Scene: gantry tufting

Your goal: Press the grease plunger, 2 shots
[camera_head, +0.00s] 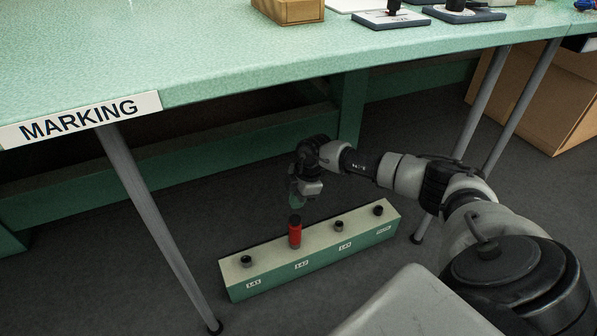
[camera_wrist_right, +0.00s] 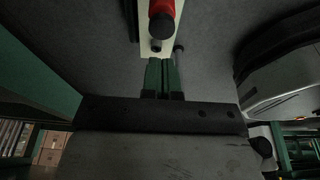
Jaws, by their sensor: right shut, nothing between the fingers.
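The red grease plunger (camera_head: 295,236) with a black top stands upright on a long cream-topped green box (camera_head: 268,275) on the floor, at the position labelled L42. My right gripper (camera_head: 296,203) hangs above the plunger, pointing down, with a small gap to its black top. In the right wrist view, the shut green fingers (camera_wrist_right: 161,68) have nothing between them. The red plunger (camera_wrist_right: 161,7) shows ahead of them at the top edge, with its black end facing the camera. Its lower part is hidden there. My left gripper is not in view.
Several black fittings, one of them at the left end (camera_head: 246,261), line the box top. The green table (camera_head: 250,45) with a MARKING sign (camera_head: 80,119) overhangs behind. A slanted grey table leg (camera_head: 160,230) stands left of the box. A cardboard box (camera_head: 545,100) is at the right.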

